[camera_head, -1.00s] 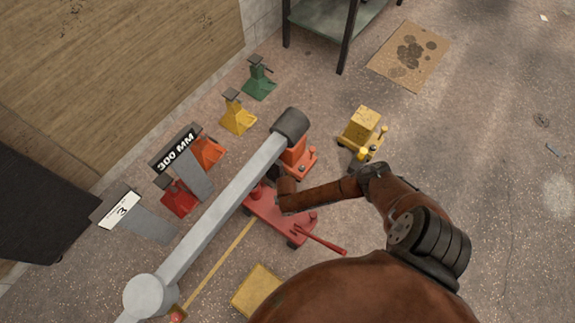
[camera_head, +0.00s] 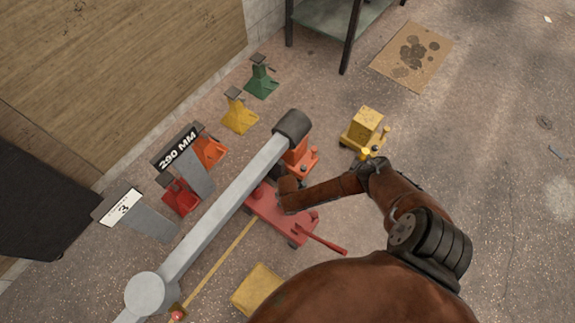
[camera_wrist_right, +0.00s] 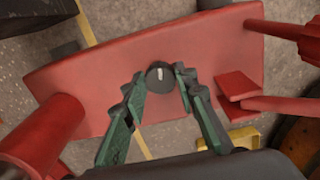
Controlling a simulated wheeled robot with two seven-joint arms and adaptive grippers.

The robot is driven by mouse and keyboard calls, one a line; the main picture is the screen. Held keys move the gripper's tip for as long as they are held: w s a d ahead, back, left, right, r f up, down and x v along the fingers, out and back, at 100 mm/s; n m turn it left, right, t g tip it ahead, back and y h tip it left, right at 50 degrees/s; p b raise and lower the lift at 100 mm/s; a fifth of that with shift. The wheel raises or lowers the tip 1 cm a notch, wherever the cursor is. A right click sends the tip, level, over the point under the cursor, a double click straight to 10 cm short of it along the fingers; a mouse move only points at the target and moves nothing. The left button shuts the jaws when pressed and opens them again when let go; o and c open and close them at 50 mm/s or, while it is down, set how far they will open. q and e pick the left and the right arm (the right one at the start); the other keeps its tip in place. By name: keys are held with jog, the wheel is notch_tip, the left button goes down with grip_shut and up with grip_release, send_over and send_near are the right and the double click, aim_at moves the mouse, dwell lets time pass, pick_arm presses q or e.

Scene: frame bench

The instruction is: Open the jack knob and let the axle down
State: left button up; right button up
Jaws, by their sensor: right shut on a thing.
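The grey axle (camera_head: 222,205) runs diagonally in the head view, from a round light hub at lower left to a dark end (camera_head: 291,126) at upper right. A red jack (camera_head: 270,212) stands on the floor beside and partly under it. In the right wrist view the dark round jack knob (camera_wrist_right: 160,72), with a white mark, sits on the red jack body (camera_wrist_right: 100,75). My right gripper (camera_wrist_right: 160,80) has its green fingers closed on the knob from both sides. In the head view its fingers are hidden by my arm. My left gripper is not in view.
A dark sign (camera_head: 178,147) reads 290 MM beside a white sign (camera_head: 121,206). Red, orange, yellow (camera_head: 239,116) and green (camera_head: 261,80) stands line the wall. An orange stand (camera_head: 299,158) is by the axle's dark end. A yellow trolley (camera_head: 365,130) stands right, a yellow block (camera_head: 256,289) in front.

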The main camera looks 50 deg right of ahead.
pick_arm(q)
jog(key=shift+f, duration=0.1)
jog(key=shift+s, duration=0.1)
pick_arm(e)
jog(key=o, duration=1.2)
jog(key=shift+c, duration=0.2)
notch_tip(320, 180, up, 12)
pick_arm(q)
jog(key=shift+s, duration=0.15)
pick_arm(e)
jog(key=shift+s, duration=0.1)
